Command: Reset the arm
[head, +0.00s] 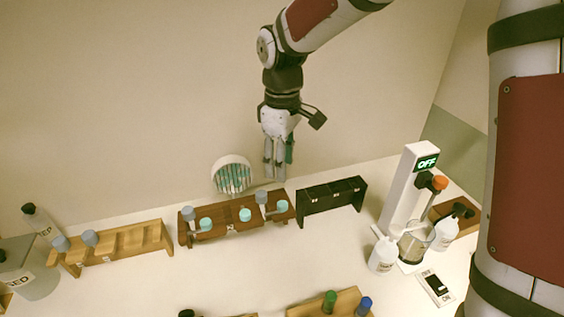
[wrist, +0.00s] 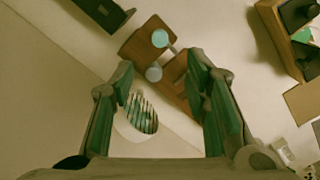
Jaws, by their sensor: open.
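My gripper (head: 277,158) hangs fingers down from my arm, above the back edge of the table. It also shows in the wrist view (wrist: 163,95), with its two green-padded fingers spread and nothing between them in its grasp. Below it in the head view is a dark brown rack (head: 215,228) with several blue-capped bottles; the rack also shows between the fingers in the wrist view (wrist: 172,80). A round white holder with teal striped sticks (head: 232,174) is left of the gripper in the head view.
A light wooden rack (head: 125,243) with grey-blue caps stands left. An empty black rack (head: 332,198) stands right of the brown one. A white machine (head: 405,190) reading OFF, white bottles (head: 383,255) and a switch plate (head: 435,287) are at right. Mid-table is clear.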

